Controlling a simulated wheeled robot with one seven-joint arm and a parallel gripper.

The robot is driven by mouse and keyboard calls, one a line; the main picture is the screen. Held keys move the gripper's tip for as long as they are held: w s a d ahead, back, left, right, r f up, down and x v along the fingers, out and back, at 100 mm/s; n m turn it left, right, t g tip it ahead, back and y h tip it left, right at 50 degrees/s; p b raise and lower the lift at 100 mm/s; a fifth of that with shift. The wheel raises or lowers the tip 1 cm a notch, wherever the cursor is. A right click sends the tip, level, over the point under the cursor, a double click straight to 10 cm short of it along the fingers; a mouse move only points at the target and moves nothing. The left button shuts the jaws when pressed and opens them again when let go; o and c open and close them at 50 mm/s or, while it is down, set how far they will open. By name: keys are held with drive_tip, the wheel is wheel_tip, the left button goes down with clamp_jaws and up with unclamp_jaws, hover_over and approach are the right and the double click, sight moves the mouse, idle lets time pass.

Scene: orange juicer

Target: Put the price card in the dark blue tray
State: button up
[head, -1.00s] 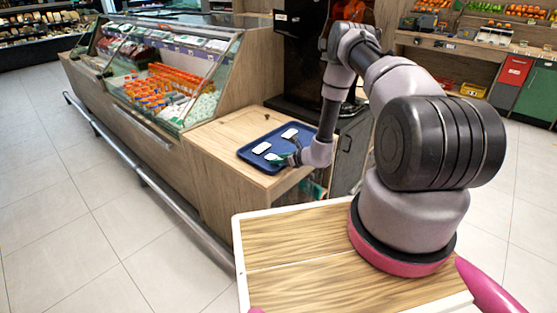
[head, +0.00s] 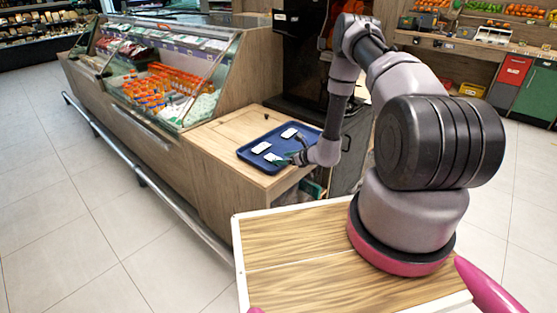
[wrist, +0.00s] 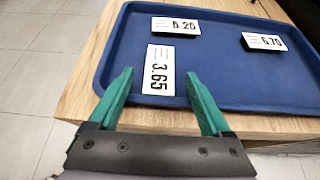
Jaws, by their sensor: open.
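The dark blue tray (head: 247,155) lies on the wooden counter and fills the upper part of the wrist view (wrist: 225,75). Three white price cards lie flat in it. The card marked 3.65 (wrist: 160,70) is nearest my gripper, inside the near rim, and also shows in the head view (head: 273,157). Another card (wrist: 176,26) lies beyond it, and one marked about 5.75 (wrist: 264,41) is at the right. My gripper (wrist: 160,76) is open, its green fingertips on either side of the 3.65 card with gaps to both. Nothing is gripped.
The wooden counter (head: 215,138) borders the tray, with its edge near my gripper. A glass display case (head: 165,80) with orange bottles stands to the left. A dark machine (head: 300,60) stands behind the tray.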

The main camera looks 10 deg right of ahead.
drive_tip(key=v, duration=0.8)
drive_tip(key=shift+s+r, duration=0.2)
drive_tip(key=shift+s, duration=0.05)
drive_tip(key=w+a+r+n+g+y, duration=0.1)
drive_tip(key=a+r+n+y, duration=0.15)
drive_tip(key=r, duration=0.65)
drive_tip(key=a+r+n+g+y, duration=0.1)
drive_tip(key=a+r+n, duration=0.25)
drive_tip(key=r, duration=0.55)
drive_tip(key=s+a+r+n+g, duration=0.2)
drive_tip(key=s+r+n, duration=0.2)
drive_tip(key=r, duration=0.4)
drive_tip(key=s+a+r+n+g, duration=0.2)
drive_tip(key=s+r+n, duration=0.15)
drive_tip(key=r, duration=0.45)
drive_tip(key=s+d+r+n+t+h, duration=0.1)
drive_tip(key=s+d+r+n+h, duration=0.1)
drive_tip(key=s+r, duration=0.4)
drive_tip(key=s+d+r+n+t+h, duration=0.1)
drive_tip(key=s+d+r+n+h, duration=0.2)
drive_tip(key=s, duration=0.6)
drive_tip(key=s+d+r+n+t+h, duration=0.1)
drive_tip(key=s+d+r+n+h, duration=0.2)
drive_tip(key=s+r+n, duration=0.3)
wheel_tip(320, 180, up, 4)
drive_tip(key=shift+s+d+f+h, duration=0.2)
drive_tip(key=shift+s+h, duration=0.25)
drive_tip(key=shift+s, duration=0.25)
